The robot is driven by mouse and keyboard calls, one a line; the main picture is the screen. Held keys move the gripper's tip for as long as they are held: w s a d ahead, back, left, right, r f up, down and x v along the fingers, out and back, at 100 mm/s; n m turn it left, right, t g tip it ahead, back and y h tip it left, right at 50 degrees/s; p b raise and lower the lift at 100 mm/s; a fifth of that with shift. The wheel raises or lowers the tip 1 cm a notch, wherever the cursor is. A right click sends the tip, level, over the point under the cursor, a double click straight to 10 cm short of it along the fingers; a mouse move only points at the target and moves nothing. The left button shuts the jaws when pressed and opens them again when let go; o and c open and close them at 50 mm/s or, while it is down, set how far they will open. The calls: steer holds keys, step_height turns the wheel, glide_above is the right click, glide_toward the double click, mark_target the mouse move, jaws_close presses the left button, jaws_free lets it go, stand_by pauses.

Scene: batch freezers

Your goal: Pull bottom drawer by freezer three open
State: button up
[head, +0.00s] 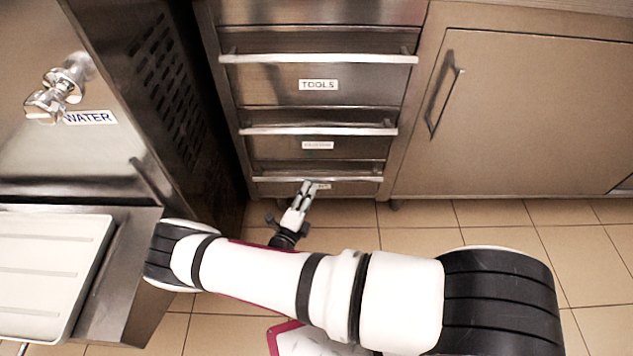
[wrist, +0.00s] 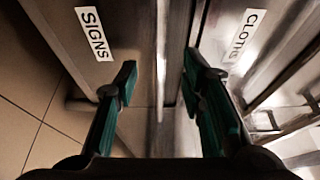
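The bottom drawer (head: 345,188) is the lowest steel drawer front in the head view, with a horizontal bar handle (head: 345,177) along its top. My gripper (head: 308,186) is at this handle and partly covers the drawer's small label. In the wrist view, the bottom drawer front (wrist: 75,45) carries a SIGNS label. My gripper (wrist: 158,85) is open there, its two green-padded fingers apart. The bar handle (wrist: 161,50) shows between the fingers in the picture; I cannot tell whether either finger touches it. The drawer looks closed.
Above are the CLOTHS drawer (wrist: 240,40) and the TOOLS drawer (head: 370,85), with similar bar handles. A cabinet door (head: 540,120) stands right. A dark vented machine side (head: 150,80), a WATER tap (head: 60,88) and a white tray (head: 50,260) are left. Tiled floor (head: 500,225) lies in front.

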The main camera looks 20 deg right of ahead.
mark_target(316, 181)
steer(key=b+x, duration=0.1)
steer(key=x, duration=0.5)
steer(key=shift+w+d, duration=0.15)
steer(key=shift+w, duration=0.05)
jaws_close()
